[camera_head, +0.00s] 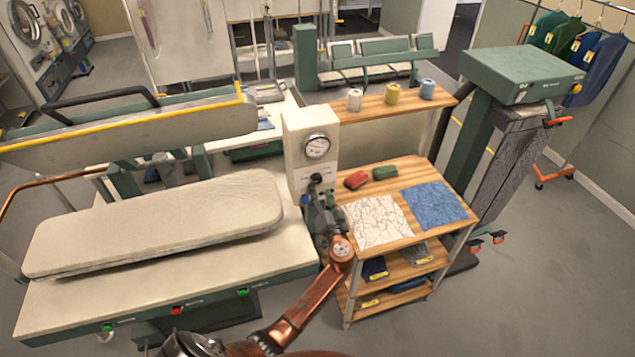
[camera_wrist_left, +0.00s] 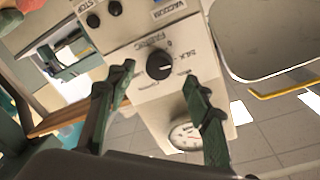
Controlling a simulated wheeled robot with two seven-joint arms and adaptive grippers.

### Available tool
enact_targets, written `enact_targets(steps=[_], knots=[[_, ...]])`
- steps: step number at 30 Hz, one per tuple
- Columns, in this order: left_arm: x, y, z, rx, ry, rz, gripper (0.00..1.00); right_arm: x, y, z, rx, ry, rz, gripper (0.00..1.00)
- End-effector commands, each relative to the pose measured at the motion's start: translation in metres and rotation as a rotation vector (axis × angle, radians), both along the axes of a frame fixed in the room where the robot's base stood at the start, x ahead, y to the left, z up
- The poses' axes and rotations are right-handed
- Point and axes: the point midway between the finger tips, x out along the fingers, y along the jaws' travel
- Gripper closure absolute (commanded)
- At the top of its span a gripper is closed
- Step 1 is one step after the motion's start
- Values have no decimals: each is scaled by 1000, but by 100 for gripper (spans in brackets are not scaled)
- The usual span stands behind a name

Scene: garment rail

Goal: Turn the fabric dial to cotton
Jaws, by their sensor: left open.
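The fabric dial (camera_wrist_left: 159,65) is a round black knob on a cream control panel, under the word FABRIC. A SILK label sits beside it; the other labels are too small to read surely, and I cannot tell which one the knob marks. In the head view the dial (camera_head: 316,180) shows dark below the gauge. My left gripper (camera_wrist_left: 160,76) is open, its green fingers on either side of the dial in the wrist view; I cannot tell whether they touch it. In the head view the left gripper (camera_head: 322,212) is just below the dial, partly hidden by its own wrist. My right gripper is out of view.
A pressure gauge (camera_head: 316,146) is on the same cream post. A padded pressing board (camera_head: 155,222) lies left. A wooden shelf cart (camera_head: 440,173) with folded cloths stands close on the right. Stop and vacuum controls (camera_wrist_left: 114,8) sit beyond the dial.

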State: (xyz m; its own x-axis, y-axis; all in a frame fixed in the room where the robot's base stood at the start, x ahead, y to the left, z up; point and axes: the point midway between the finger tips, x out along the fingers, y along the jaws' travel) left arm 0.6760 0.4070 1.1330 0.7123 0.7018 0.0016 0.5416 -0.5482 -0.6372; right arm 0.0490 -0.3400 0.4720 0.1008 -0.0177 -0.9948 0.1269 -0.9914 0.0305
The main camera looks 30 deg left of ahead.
Motion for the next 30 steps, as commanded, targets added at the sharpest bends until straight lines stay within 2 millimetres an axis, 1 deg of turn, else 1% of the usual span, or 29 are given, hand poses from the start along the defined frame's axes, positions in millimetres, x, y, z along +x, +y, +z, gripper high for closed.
enact_targets(steps=[1,3,9,13,20,30], knots=[[7,7,3,4,2,0,53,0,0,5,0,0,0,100],[15,14,3,3,2,-1,53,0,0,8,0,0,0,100],[31,30,1,1,2,-2,53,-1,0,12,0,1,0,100],[34,34,0,1,2,-2,53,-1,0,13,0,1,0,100],[35,34,-1,0,2,-2,53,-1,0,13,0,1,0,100],[34,34,-1,-1,2,-1,76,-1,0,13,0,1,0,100]])
